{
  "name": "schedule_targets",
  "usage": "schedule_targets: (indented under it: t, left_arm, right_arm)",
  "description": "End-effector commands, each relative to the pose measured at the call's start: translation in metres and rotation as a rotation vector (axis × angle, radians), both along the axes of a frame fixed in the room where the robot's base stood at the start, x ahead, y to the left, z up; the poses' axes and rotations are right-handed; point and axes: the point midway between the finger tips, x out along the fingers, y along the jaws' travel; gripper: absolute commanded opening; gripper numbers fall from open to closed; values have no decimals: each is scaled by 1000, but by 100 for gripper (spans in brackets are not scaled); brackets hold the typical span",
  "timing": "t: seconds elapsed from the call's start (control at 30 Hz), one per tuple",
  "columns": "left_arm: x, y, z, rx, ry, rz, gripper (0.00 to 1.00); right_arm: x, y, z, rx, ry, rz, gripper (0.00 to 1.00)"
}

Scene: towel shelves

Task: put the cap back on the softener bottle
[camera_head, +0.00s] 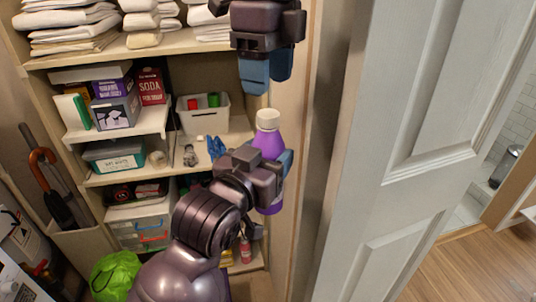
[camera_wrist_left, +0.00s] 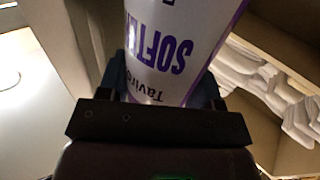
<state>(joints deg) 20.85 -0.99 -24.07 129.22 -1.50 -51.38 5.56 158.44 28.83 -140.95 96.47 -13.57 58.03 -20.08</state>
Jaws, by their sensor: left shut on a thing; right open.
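The purple softener bottle (camera_head: 267,143) stands upright in front of the shelf's right side in the head view. A cream-coloured cap-like piece (camera_head: 268,119) sits at its top; I cannot tell how firmly it is seated. My left gripper (camera_head: 274,165) is shut on the bottle's body, and its hand covers part of it. In the left wrist view the bottle's white label (camera_wrist_left: 175,50) with purple letters sits between the dark fingers. My right gripper (camera_head: 266,82) is open, fingers pointing down, a little above the bottle's top, apart from it and apparently empty.
Shelves hold folded towels (camera_head: 70,25), boxes (camera_head: 118,107) and a white bin (camera_head: 217,118) left of the bottle. A white panelled door (camera_head: 420,130) stands to the right. A green bag (camera_head: 115,275) and an umbrella (camera_head: 57,195) are at lower left.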

Motion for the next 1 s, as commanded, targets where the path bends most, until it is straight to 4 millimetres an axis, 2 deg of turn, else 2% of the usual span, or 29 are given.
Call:
schedule_targets:
  t: [0.2, 0.4, 0.83, 1.0]
  left_arm:
    - [0, 0, 0, 0, -1, 0, 0]
    - [0, 0, 1, 0, -1, 0, 0]
    - [0, 0, 1, -1, -2, 0, 0]
    - [0, 0, 1, 0, -1, 0, 0]
  right_arm:
    - [0, 0, -33, -3, 2, -1, 57]
    - [0, 0, -51, -1, 1, -1, 57]
    - [0, 0, -58, 0, 0, -1, 57]
    - [0, 0, -58, 0, 0, -1, 32]
